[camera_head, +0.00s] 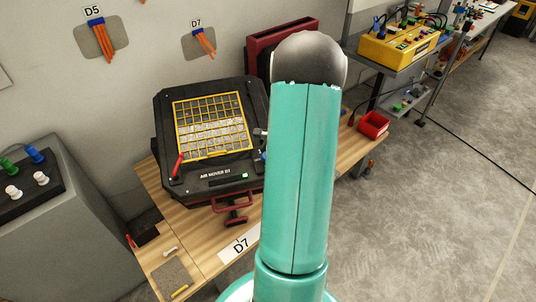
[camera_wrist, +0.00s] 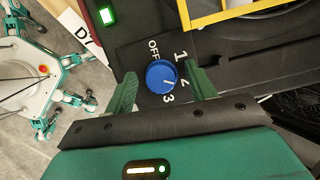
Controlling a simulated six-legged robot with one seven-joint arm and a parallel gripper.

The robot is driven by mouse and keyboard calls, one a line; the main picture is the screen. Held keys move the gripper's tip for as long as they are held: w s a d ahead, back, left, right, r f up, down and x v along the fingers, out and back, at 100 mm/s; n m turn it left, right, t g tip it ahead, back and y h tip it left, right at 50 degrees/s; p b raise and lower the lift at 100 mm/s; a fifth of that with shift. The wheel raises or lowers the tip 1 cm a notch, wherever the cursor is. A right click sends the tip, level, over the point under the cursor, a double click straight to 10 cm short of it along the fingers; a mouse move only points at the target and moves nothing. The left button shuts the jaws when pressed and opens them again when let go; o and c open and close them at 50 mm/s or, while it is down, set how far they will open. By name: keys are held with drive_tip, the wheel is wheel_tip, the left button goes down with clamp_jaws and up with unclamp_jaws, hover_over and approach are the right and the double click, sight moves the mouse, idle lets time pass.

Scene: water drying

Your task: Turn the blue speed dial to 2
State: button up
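The blue speed dial (camera_wrist: 161,77) sits on a dark panel in the wrist view, with white OFF, 1, 2 and 3 printed around it.
A red bin (camera_head: 374,124) is to the right. A grey cabinet (camera_head: 75,225) stands at left. A yellow grille edge (camera_wrist: 235,12) is near my gripper.

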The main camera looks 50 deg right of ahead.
drive_tip(key=shift+r, duration=0.1)
drive_tip(key=v, duration=1.3)
drive_tip(key=shift+r, duration=0.3)
drive_tip(key=shift+s, duration=0.1)
drive_tip(key=w+a+r+n, duration=0.2)
drive_tip(key=a+r+n, duration=0.2)
drive_tip(key=a, duration=0.3)
drive_tip(key=w+a+r+n+g, duration=0.1)
drive_tip(key=w+a+r+n, duration=0.2)
drive_tip(key=a, duration=0.4)
drive_tip(key=w+a+r+n, duration=0.2)
drive_tip(key=a+r+n, duration=0.2)
drive_tip(key=a, duration=0.3)
drive_tip(key=s+a+r+n, duration=0.1)
drive_tip(key=s+a+n, duration=0.1)
drive_tip(key=a+n, duration=0.3)
drive_tip(key=s+a+r+n, duration=0.2)
drive_tip(key=s+a+n, duration=0.1)
drive_tip(key=a, duration=0.5)
drive_tip(key=s+a+r+n+t, duration=0.1)
drive_tip(key=s+a+r+n, duration=0.1)
drive_tip(key=a+n, duration=0.4)
drive_tip(key=shift+s+a+r+n, duration=0.3)
drive_tip(key=shift+s+a, duration=0.25)
drive_tip(key=shift+a, duration=0.25)
